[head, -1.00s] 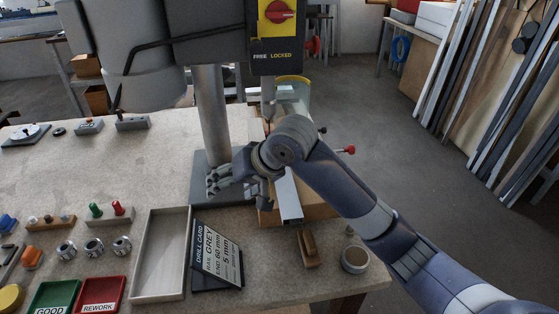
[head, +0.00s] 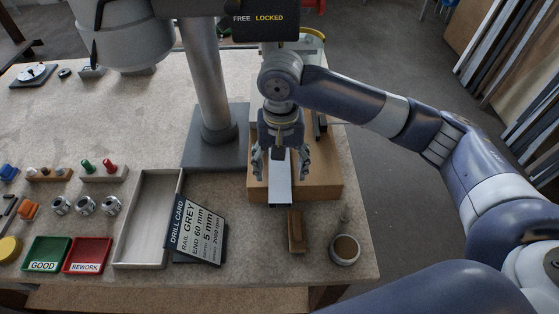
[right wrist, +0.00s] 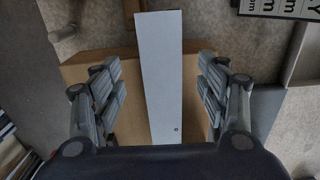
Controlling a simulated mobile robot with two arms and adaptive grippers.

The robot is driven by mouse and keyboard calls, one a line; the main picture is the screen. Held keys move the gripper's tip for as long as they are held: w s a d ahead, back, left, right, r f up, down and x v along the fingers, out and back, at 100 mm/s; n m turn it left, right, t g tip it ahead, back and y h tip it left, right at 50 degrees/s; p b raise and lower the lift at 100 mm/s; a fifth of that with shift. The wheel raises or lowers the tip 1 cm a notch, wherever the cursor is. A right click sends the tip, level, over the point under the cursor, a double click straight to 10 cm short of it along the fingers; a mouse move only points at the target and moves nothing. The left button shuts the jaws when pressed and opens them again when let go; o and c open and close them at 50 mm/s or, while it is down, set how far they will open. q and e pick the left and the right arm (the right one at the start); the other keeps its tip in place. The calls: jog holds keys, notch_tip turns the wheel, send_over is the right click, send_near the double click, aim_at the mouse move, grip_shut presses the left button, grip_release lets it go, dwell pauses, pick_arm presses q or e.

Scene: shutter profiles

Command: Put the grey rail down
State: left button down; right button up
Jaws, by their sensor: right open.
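The grey rail (head: 280,192) is a long, pale strip lying on the wooden block (head: 322,182) under the drill press, its near end sticking out toward the table's front. My right gripper (head: 281,166) is open and points down over it, one finger on each side. In the right wrist view the rail (right wrist: 160,72) runs between the open fingers (right wrist: 160,88), with a visible gap on both sides and a small dark hole near its lower end. The rail's far part is hidden by my gripper in the head view. My left gripper is out of view.
The drill press column (head: 205,95) stands just left of the block. The drill card (head: 200,234) and an empty tray (head: 133,265) lie front left; a small wooden piece (head: 296,232) and a round pot (head: 345,250) lie in front. Green and red trays sit further left.

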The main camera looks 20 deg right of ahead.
aim_at(280, 182)
notch_tip(280, 182, down, 4)
jog(key=shift+s+a+r+p, duration=0.1)
jog(key=shift+s+r+p, duration=0.05)
jog(key=shift+p, duration=0.45)
jog(key=shift+f, duration=0.45)
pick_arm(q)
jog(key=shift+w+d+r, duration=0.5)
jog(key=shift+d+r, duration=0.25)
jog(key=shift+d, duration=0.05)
pick_arm(e)
jog(key=c, duration=1.3)
